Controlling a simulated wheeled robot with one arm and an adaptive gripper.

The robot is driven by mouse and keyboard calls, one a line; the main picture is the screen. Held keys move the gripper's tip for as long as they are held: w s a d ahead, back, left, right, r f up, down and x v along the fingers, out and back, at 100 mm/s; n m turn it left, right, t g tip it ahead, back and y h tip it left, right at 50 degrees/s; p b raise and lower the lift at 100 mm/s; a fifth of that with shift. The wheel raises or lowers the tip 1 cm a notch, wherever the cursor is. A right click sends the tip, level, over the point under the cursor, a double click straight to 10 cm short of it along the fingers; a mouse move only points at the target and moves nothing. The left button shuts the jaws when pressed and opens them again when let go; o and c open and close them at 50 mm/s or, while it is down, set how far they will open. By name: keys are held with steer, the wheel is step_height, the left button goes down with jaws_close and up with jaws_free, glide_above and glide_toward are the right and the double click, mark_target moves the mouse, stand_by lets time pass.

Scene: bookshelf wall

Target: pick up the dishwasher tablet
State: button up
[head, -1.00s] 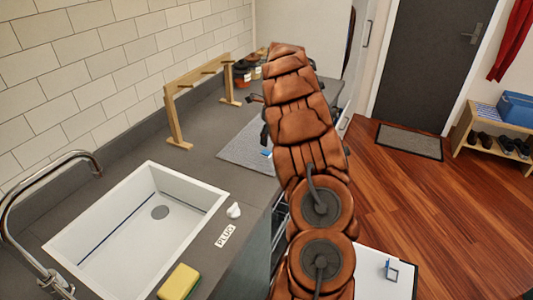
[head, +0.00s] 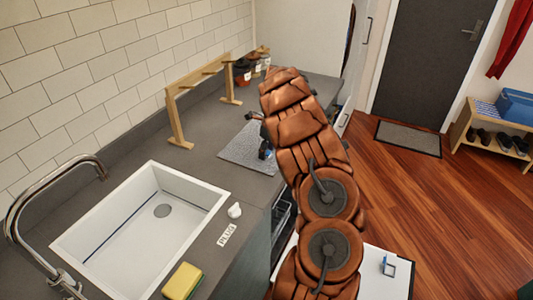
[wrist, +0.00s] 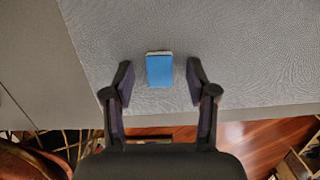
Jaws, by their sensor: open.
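The dishwasher tablet is a small blue block with a pale edge (wrist: 160,70). It lies on the grey textured mat (wrist: 255,50), near the counter's front edge. In the wrist view my gripper (wrist: 159,78) is open, with one finger on each side of the tablet and a gap on both sides. I cannot tell how high the fingertips are above the mat. In the head view the mat (head: 235,150) shows left of my arm, with my gripper at its right side, mostly hidden behind the arm. A bit of blue shows there beside my gripper.
A wooden rack (head: 178,120) stands behind the mat along the tiled wall. A white sink (head: 85,215), a yellow sponge (head: 183,281) and a small white object (head: 235,210) are nearer. The counter ends in a drop to the wooden floor (wrist: 262,142).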

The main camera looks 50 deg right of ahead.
steer(key=c, duration=0.9)
steer(key=shift+r, duration=0.1)
